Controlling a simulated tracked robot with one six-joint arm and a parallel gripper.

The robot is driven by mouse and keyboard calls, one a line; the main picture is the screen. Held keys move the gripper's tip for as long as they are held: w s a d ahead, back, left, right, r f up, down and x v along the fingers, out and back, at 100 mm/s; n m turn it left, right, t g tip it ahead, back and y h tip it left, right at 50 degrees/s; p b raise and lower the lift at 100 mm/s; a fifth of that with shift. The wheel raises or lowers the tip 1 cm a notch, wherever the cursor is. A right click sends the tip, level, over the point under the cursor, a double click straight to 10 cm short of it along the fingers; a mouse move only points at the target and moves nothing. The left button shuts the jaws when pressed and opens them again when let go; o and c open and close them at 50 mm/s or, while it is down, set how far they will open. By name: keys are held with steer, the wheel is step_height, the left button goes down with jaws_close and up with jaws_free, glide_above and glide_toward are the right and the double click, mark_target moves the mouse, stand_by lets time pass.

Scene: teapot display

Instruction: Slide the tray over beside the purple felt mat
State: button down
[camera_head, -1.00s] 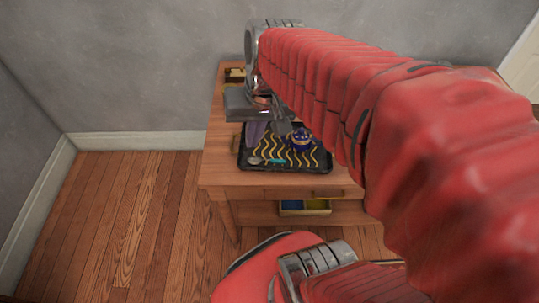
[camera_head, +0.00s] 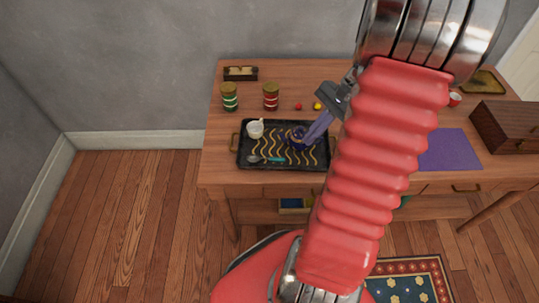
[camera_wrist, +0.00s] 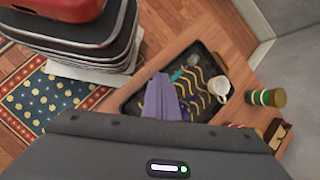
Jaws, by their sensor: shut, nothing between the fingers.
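The tray (camera_head: 310,163) is black with yellow wavy lines and lies flat on the left part of the wooden table. A white cup (camera_head: 256,129), a dark blue pot (camera_head: 297,136) and a teal-handled spoon (camera_head: 272,159) are on it. The purple felt mat (camera_head: 452,149) lies to the right, partly hidden by my arm, with a gap from the tray. My gripper (camera_head: 308,141) is shut and empty, its purple fingers pointing down at the tray's right part by the pot. I cannot tell whether they touch. In the wrist view, the fingers (camera_wrist: 161,82) cover part of the tray (camera_wrist: 212,62).
Green (camera_head: 230,97) and red (camera_head: 270,96) jars, a small dark box (camera_head: 240,73) and small red and yellow items stand behind the tray. A wooden chest (camera_head: 505,127) is right of the mat. My arm hides the table between tray and mat.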

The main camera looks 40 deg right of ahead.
steer(key=s+d+f+m+t+y, duration=0.1)
steer(key=s+d+f+m, duration=0.2)
steer(key=f, duration=0.1)
steer(key=s+d+f+m+t+y, duration=0.1)
steer(key=s+d+f+m+t, duration=0.1)
steer(key=s+d+f+m, duration=0.1)
steer(key=s+d+f+m+t, duration=0.2)
steer(key=s+d+f, duration=0.1)
steer(key=d+f, duration=0.2)
steer(key=shift+d+m+y, duration=0.25)
steer(key=shift+m+y, duration=0.15)
